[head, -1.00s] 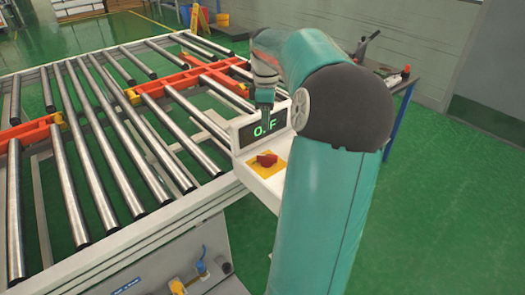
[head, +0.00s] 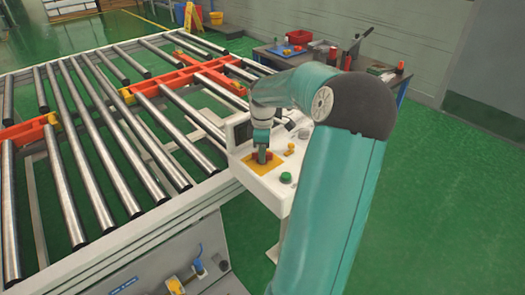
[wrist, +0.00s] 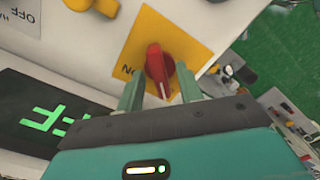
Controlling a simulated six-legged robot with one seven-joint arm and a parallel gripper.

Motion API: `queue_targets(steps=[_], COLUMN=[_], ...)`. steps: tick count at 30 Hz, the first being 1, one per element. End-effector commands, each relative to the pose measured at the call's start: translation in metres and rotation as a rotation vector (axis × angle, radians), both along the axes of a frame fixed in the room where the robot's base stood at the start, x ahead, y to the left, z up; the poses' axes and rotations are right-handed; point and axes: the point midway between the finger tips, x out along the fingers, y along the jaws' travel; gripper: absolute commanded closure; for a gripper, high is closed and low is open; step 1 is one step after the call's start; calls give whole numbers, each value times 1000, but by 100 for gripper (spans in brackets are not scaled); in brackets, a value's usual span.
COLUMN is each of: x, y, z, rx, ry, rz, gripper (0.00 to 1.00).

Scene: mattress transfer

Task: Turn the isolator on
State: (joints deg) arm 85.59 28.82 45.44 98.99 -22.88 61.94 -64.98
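The isolator is a red rotary knob on a yellow plate (head: 251,168) on top of a white control box (head: 268,185). In the wrist view the red knob (wrist: 158,66) has a white mark at its lower end, and an "ON" label shows to its left. A dark display (wrist: 42,120) there shows green letters, partly cut off, with an "F" readable. My gripper (head: 262,155) is over the knob, pointing down. In the wrist view its two fingers (wrist: 160,90) are apart, one on each side of the knob's lower part. I cannot tell whether they touch it.
A green button (head: 286,177) and a yellow knob (head: 290,150) sit beside the plate. A roller conveyor (head: 110,150) with orange parts lies left. A tool table (head: 340,65) stands behind my arm. Green floor at right is clear.

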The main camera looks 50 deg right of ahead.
Motion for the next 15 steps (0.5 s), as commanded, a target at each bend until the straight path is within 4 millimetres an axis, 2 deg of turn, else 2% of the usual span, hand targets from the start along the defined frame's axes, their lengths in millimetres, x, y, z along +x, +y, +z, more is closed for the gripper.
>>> queue_targets(steps=[7, 8, 13, 15], x=[0, 0, 0, 0], y=[0, 0, 0, 0], z=[-1, -1, -1, -1], rx=[-1, -1, -1, -1], ry=[-1, -1, -1, -1], rz=[0, 0, 0, 0], gripper=[64, 68, 100, 100])
